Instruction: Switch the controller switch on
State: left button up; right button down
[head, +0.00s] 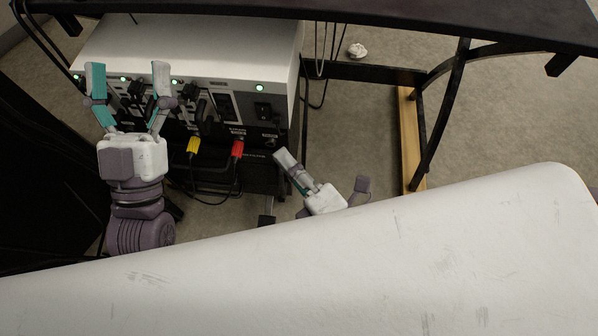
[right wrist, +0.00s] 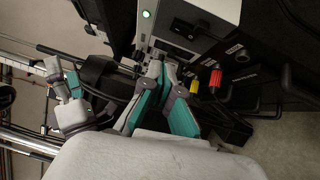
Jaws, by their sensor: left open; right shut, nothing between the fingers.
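The controller (head: 190,45) is a white box with a dark front panel and several green lights. A black switch (head: 263,110) sits at the right of its front, below a green light; a dark switch also shows in the right wrist view (right wrist: 183,27). Its rocker position is too small to tell. My right gripper (head: 283,155) is shut and empty, below and a little right of the switch, apart from it; its fingertips show in the right wrist view (right wrist: 162,68). My left gripper (head: 128,70) is open and empty in front of the panel's left part.
A yellow plug (head: 193,146) and a red plug (head: 237,149) with black cables stick out below the panel. A dark frame bar (head: 440,120) stands to the right, with a wooden strip (head: 409,140) beside it. A crumpled white thing (head: 357,50) lies on the floor.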

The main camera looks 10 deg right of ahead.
jog(key=shift+r+v, duration=0.15)
jog(key=shift+v, duration=0.7)
jog(key=shift+r+v, duration=0.1)
jog(key=shift+v, duration=0.75)
